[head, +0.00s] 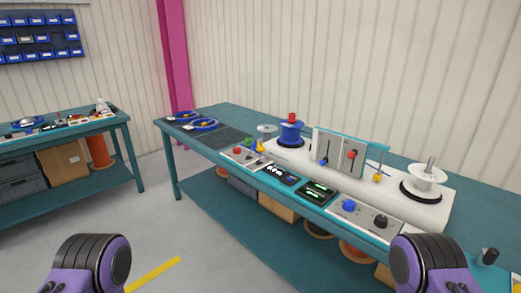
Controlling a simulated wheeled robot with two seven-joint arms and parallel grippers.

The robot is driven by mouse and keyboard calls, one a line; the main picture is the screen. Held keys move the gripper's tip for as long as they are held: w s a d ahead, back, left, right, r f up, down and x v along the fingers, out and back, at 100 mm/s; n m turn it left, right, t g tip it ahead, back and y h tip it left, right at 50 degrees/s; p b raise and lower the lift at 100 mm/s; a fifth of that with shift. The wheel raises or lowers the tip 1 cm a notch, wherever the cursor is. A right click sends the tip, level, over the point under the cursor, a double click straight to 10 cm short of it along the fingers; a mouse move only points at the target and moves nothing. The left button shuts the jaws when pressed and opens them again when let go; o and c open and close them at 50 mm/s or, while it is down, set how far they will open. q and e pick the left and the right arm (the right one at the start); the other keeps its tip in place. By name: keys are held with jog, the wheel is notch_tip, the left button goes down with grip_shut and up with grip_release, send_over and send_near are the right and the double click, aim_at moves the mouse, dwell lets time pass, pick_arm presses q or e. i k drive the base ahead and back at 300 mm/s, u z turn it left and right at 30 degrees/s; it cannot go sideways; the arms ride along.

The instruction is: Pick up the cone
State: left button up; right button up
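I cannot clearly make out a cone. A small red piece (292,117) tops the blue reel (291,136) on the white machine bed of the teal bench. It may be cone-shaped, but it is too small to tell. Small yellow and blue pieces (257,147) lie left of the reel. A white reel (427,173) with a metal spindle stands at the right end of the bed. Neither of my grippers shows. Only purple and black parts of my arms appear at the bottom left and bottom right, short of the bench.
The teal bench (222,131) runs from back left to front right, with control panels along its front edge and reels on its lower shelf. A second bench (75,130) stands left. A pink column (173,60) rises behind. Grey floor (165,235) lies open in front.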

aim_at(259, 145)
jog(key=u, duration=1.4)
jog(key=i, duration=2.7)
jog(key=z, duration=2.75)
